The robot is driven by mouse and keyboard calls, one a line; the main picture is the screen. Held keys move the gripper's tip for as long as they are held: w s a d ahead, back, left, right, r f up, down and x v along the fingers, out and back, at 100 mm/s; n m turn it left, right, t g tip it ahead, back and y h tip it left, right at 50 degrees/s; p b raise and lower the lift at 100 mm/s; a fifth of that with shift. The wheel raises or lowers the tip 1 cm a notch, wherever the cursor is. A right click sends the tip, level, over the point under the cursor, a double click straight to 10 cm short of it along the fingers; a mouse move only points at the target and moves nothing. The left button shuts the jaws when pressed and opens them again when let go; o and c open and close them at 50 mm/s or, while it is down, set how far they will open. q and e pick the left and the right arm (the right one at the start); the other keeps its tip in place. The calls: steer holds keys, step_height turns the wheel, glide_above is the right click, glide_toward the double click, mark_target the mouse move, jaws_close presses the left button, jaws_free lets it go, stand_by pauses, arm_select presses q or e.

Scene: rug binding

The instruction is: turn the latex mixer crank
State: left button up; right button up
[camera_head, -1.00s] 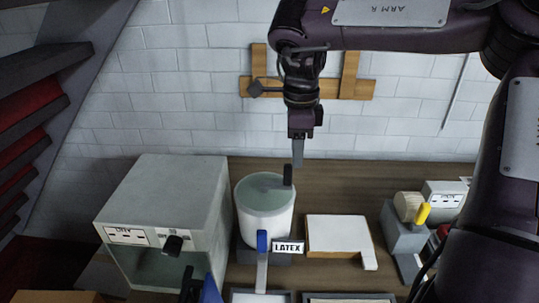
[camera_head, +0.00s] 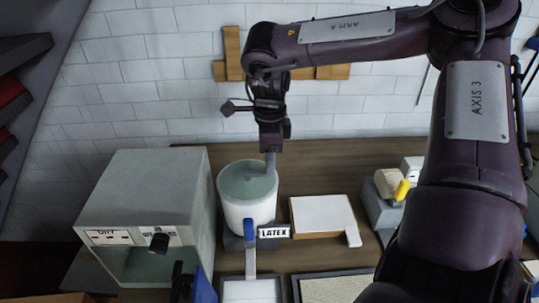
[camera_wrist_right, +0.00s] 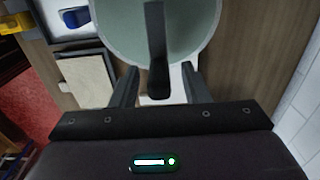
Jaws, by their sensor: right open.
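The latex mixer is a white pot (camera_head: 249,213) with a pale green round top, behind a "LATEX" label (camera_head: 274,232). Its top also fills the upper middle of the right wrist view (camera_wrist_right: 118,28). The crank's dark upright handle (camera_wrist_right: 157,50) shows there, reaching down between the finger tips. My right gripper (camera_wrist_right: 158,78) is open, one finger on each side of the handle, with gaps visible. In the head view my right gripper (camera_head: 270,165) points down at the pot's back right rim and hides the handle. My left gripper is not in view.
A grey box (camera_head: 145,190) with a black knob stands left of the mixer. A white-topped board (camera_head: 322,214) lies to its right.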

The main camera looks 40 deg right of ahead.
steer(key=shift+s, duration=0.1)
steer(key=shift+c, duration=1.4)
jaws_close()
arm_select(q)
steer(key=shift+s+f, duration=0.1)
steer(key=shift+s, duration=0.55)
